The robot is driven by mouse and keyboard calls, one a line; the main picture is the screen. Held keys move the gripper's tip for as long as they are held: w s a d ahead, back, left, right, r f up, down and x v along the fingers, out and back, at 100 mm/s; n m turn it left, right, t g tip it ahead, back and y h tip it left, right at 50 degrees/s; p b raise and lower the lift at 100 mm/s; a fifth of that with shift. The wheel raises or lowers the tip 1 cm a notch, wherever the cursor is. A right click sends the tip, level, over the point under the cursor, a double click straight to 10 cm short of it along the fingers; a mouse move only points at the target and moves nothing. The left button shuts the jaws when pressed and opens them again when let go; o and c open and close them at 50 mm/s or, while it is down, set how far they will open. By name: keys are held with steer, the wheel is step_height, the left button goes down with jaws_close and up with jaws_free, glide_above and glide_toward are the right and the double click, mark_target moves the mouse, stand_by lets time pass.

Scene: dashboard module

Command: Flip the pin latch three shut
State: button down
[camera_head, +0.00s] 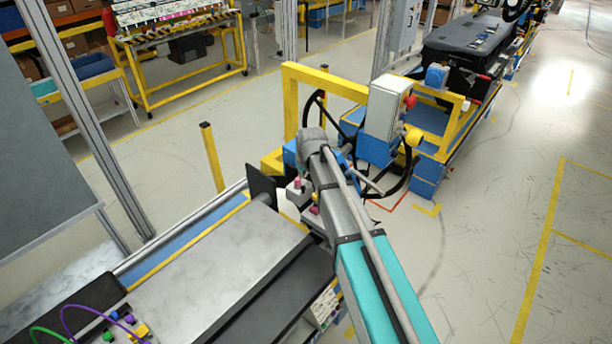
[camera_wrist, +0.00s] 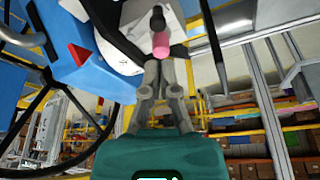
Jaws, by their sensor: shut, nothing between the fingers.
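Small fixtures with pink-red knobs (camera_head: 297,183) stand by the end of the grey work table, beside my arm in the head view. They look like the pin latches, but I cannot tell which is number three or its position. In the wrist view my gripper (camera_wrist: 163,64) is shut and empty. A pink knob (camera_wrist: 161,43) with a dark end lies just beyond its fingertips. I cannot tell whether they touch. In the head view my arm hides the fingers and part of the fixtures.
A black upright plate (camera_head: 262,185) stands at the table end. The grey table top (camera_head: 205,265) is mostly clear. Behind the fixtures are a yellow frame (camera_head: 291,100), a white control box (camera_head: 384,108) and black hoses. Open floor lies to the right.

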mark_target(306, 185)
steer(key=shift+b+x, duration=2.25)
steer(key=shift+x, duration=0.45)
